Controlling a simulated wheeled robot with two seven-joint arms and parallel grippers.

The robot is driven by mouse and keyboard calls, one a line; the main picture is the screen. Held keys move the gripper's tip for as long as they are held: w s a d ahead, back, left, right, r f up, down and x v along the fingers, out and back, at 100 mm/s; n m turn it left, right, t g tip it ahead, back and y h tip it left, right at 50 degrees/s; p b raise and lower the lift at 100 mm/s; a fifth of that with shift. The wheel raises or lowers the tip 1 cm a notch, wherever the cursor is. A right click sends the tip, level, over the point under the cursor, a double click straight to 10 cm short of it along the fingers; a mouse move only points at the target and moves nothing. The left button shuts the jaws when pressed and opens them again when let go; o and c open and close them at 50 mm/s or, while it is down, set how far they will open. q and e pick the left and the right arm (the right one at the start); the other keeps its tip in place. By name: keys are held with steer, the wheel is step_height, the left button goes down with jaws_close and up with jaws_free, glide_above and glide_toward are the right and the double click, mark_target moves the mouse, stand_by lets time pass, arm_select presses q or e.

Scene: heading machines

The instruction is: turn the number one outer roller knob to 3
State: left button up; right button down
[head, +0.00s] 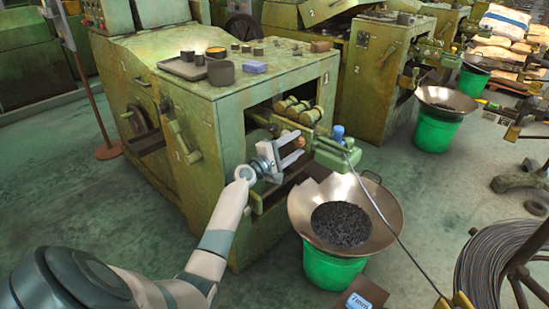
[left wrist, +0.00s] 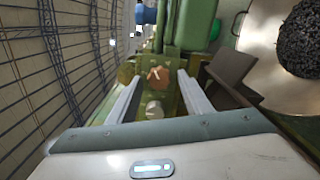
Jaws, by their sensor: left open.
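My left gripper (head: 299,149) is open and empty at the front of the nearest green machine (head: 195,110), which is marked 1. In the left wrist view, a brown-orange round knob (left wrist: 159,84) with a pale pointer mark shows between the two spread fingers, beyond or level with their tips. I cannot tell whether the fingers touch it. A paler round part (left wrist: 154,110) lies below it in that view. In the head view, brass-coloured rollers (head: 292,107) sit just above the gripper. The knob is hard to make out there. My right gripper is out of view.
A wide metal pan (head: 379,235) of dark pieces rests on a green bucket (head: 333,268) right of the gripper. A green feed block (head: 338,153) with a blue top and a wire is close by. A wire coil (head: 490,262) stands at right.

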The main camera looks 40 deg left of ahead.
arm_select(q)
steer(key=s+a, duration=0.1)
steer(key=s, duration=1.6)
steer(key=shift+a, duration=0.15)
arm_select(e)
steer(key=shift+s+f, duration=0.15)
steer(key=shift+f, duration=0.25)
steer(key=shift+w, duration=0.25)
